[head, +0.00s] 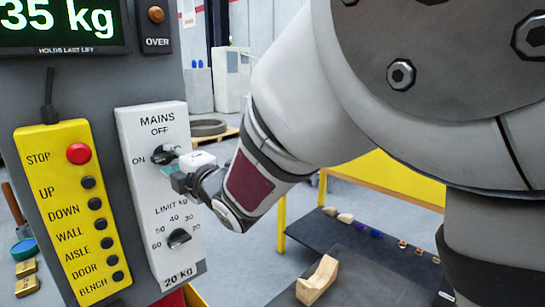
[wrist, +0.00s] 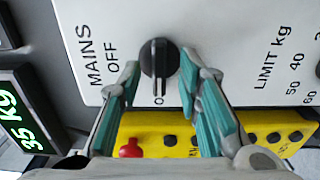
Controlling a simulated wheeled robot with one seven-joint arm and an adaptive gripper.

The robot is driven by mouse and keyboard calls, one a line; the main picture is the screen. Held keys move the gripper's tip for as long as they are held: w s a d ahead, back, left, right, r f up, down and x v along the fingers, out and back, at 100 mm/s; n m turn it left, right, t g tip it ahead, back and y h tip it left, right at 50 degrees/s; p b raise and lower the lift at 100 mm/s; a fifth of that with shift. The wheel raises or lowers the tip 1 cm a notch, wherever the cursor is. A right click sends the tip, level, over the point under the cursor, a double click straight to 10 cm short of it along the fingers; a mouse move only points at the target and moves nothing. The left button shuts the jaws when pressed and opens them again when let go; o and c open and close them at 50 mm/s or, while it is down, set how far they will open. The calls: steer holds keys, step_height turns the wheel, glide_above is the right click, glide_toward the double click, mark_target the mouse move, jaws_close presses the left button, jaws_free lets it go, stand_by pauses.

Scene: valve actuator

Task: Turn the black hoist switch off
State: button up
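The black hoist switch (head: 163,155) is a round knob with a raised grip, under the word MAINS on the white panel. It also shows in the wrist view (wrist: 158,58). Its grip lies along the line toward ON, left in the head view; OFF is printed above it. My gripper (wrist: 160,72) is open, with a teal-padded finger on either side of the knob in the wrist view and gaps between. I cannot tell how deep the fingertips reach. In the head view my gripper (head: 178,172) is just at the knob's right and partly covers it.
Below is a black LIMIT KG knob (head: 179,238). A yellow button box (head: 70,210) with a red STOP button (head: 79,153) hangs at the left. A display (head: 62,22) reads 35 kg. A dark bench (head: 370,280) with small objects stands at the right.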

steer(key=shift+w+a, duration=0.4)
steer(key=shift+a, duration=0.05)
jaws_close()
